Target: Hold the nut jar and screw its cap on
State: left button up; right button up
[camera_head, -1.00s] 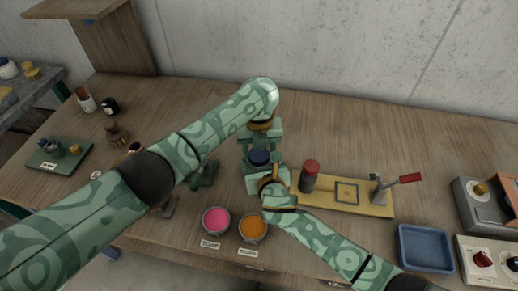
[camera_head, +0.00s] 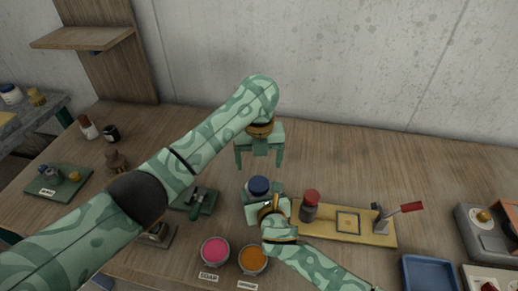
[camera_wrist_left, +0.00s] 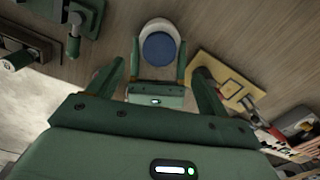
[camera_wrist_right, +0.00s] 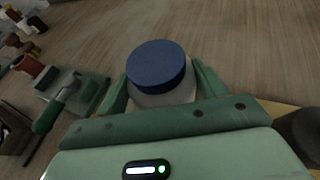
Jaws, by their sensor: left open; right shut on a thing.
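The nut jar is white with a dark blue cap (camera_head: 258,186) on top; in the left wrist view the jar (camera_wrist_left: 161,26) shows around the cap (camera_wrist_left: 158,48). In the right wrist view the cap (camera_wrist_right: 156,66) sits on the jar's top (camera_wrist_right: 165,97); whether it is screwed tight cannot be told. My right gripper (camera_head: 263,204) is shut on the jar's body from the front, keeping it upright. My left gripper (camera_head: 259,158) points down, open and empty, above and behind the cap, clear of it.
A yellow board (camera_head: 346,223) with a red-topped cylinder (camera_head: 310,205) and a red-handled lever (camera_head: 400,209) lies to the right. Pink (camera_head: 215,250) and orange (camera_head: 253,260) bowls stand in front. A green clamp-like tool (camera_head: 196,202) is at left. The table behind is clear.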

pick_arm(q)
jog(key=shift+r, duration=2.1)
pick_arm(e)
jog(key=o, duration=1.9)
jog(key=shift+o, duration=0.2)
pick_arm(q)
notch_tip(320, 180, up, 5)
jog(key=p, duration=0.4)
jog(key=shift+f, duration=0.15)
pick_arm(e)
jog(key=v, duration=1.6)
jog(key=shift+s, duration=0.15)
jog(key=shift+d+f, duration=0.1)
